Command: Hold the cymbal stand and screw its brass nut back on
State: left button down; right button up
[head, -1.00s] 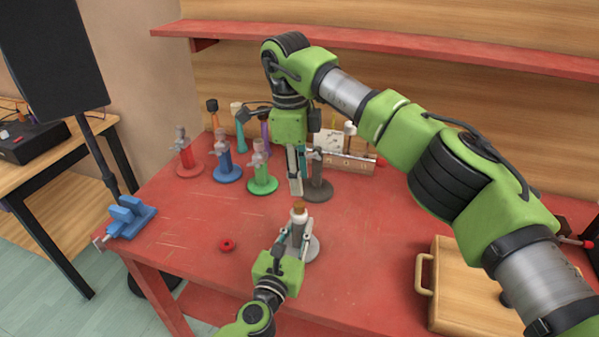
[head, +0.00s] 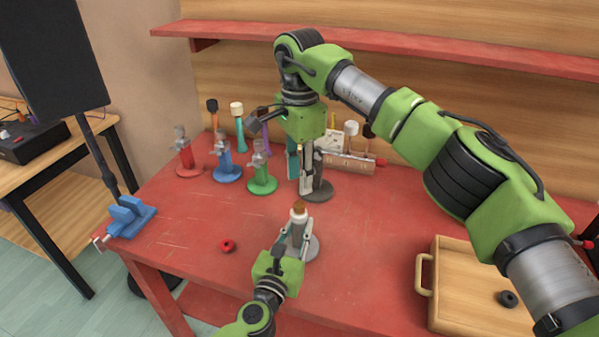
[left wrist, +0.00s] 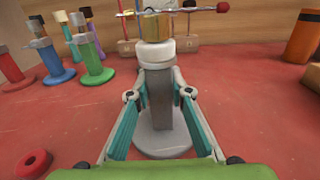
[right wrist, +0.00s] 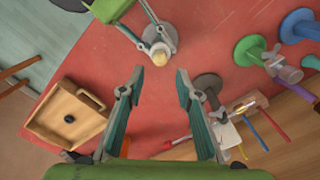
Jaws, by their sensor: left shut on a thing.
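The grey cymbal stand (head: 311,250) stands upright near the front middle of the red table, with a white collar under its top. A brass-coloured piece, apparently the nut (head: 299,207), sits at its top; it also shows in the left wrist view (left wrist: 155,26). I cannot tell how far it is threaded. My left gripper (head: 296,238) is shut around the stand's grey post, below the collar. My right gripper (head: 306,190) points down behind the stand, apart from it. In the right wrist view its fingers (right wrist: 158,72) are spread and empty.
Red (head: 187,168), blue (head: 228,172) and green (head: 262,182) stands are at the back left. Another grey stand (head: 323,188) is behind my right gripper. A red ring (head: 228,246) lies left of the held stand. A wooden tray (head: 450,285) is at right.

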aim_at(299, 204)
notch_tip(299, 204, down, 8)
jog(key=shift+r, duration=0.15)
dwell(0.4)
grip_shut()
jog(key=m, duration=0.5)
jog(key=shift+m, duration=0.4)
jog(key=m, duration=1.5)
jog(key=shift+o, duration=0.4)
grip_release()
